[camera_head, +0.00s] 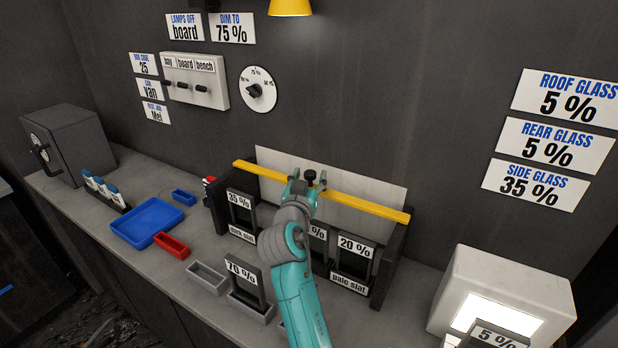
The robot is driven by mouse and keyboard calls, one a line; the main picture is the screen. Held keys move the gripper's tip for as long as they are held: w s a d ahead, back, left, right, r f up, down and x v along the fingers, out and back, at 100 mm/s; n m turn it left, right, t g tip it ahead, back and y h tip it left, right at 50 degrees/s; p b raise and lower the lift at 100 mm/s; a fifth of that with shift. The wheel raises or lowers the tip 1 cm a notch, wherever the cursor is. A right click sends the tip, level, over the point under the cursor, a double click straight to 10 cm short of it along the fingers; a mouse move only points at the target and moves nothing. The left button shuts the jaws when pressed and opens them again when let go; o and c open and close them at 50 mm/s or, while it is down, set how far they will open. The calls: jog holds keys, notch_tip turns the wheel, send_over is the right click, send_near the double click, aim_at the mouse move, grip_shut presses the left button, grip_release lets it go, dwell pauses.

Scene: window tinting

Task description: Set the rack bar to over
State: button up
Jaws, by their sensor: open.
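The rack bar (365,205) is a long yellow strip running from left to right along the top of the dark slat rack (391,255). A white panel (350,178) stands behind it. My gripper (309,181) is open at the middle of the bar, with its fingers on either side of a small black knob (310,175). I cannot tell whether the fingers touch the knob or the bar. My arm hides the middle of the rack and part of the bar.
The rack holds framed samples, including 35 % (240,212) and 20 % (353,258). A 70 % sample (245,280) stands in a grey holder in front. A blue tray (145,220) lies left, and a lit white box (503,296) stands right.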

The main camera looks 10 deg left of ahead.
jog(key=shift+w, duration=0.1)
grip_shut()
jog(key=s+a, duration=0.3)
jog(key=s, duration=0.5)
jog(key=shift+s, duration=0.15)
grip_release()
jog(key=shift+s, duration=0.1)
jog(key=shift+r, duration=0.1)
notch_tip(320, 180, up, 10)
dwell(0.4)
